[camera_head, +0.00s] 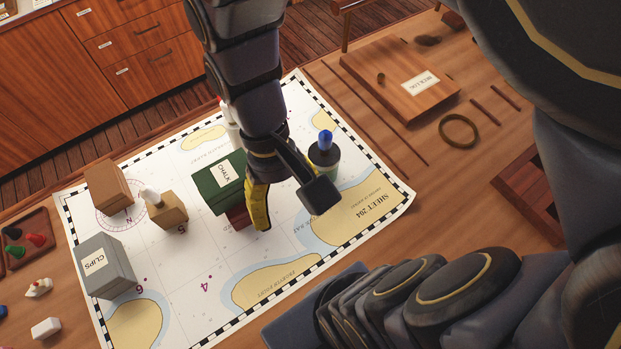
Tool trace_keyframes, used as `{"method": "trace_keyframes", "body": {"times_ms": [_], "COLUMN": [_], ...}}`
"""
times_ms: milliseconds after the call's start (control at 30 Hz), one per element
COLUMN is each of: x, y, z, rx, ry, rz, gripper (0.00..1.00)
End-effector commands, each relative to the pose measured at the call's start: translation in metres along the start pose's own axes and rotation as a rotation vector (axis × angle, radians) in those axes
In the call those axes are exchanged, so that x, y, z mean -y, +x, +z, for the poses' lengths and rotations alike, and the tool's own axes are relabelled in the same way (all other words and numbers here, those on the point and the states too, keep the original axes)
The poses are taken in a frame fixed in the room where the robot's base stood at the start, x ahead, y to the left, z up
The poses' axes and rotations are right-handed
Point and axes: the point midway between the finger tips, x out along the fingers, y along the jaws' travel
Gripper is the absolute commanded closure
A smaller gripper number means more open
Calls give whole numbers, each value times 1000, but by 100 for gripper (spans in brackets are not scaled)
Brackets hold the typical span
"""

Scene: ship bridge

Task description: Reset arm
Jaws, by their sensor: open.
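My gripper (286,208) hangs over the chart (230,238) on the wooden table, its fingers apart and nothing seen between them. One finger shows a yellow side, the other a dark pad. A green box labelled CHALK (208,187) stands just left of the fingers. A dark red block (238,218) shows partly beside the yellow finger. A dark round bottle with a blue top (324,152) stands right of my gripper, close behind the dark finger. My wrist hides part of the chart and most of a white object (230,125) behind it.
On the chart's left are a brown box (109,187), a small tan box with a white top (166,211) and a grey CLIPS box (104,266). A tray of coloured pieces (27,239) lies far left. A wooden case (400,78) and a ring (459,131) lie right. The chart's lower middle is clear.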

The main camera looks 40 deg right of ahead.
Motion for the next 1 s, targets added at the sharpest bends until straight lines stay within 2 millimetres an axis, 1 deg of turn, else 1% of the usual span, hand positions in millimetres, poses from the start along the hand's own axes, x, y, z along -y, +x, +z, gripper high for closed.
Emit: {"method": "trace_keyframes", "body": {"times_ms": [33,100,200,1000], "x": [-7,-8,-9,-8], "y": [-25,-19,-15,-14], "z": [15,26,32,33], "rx": [-197,-191,-189,-189], "ry": [-34,-84,-120,-128], "rz": [11,17,20,19], "gripper": [45,45,45,45]}}
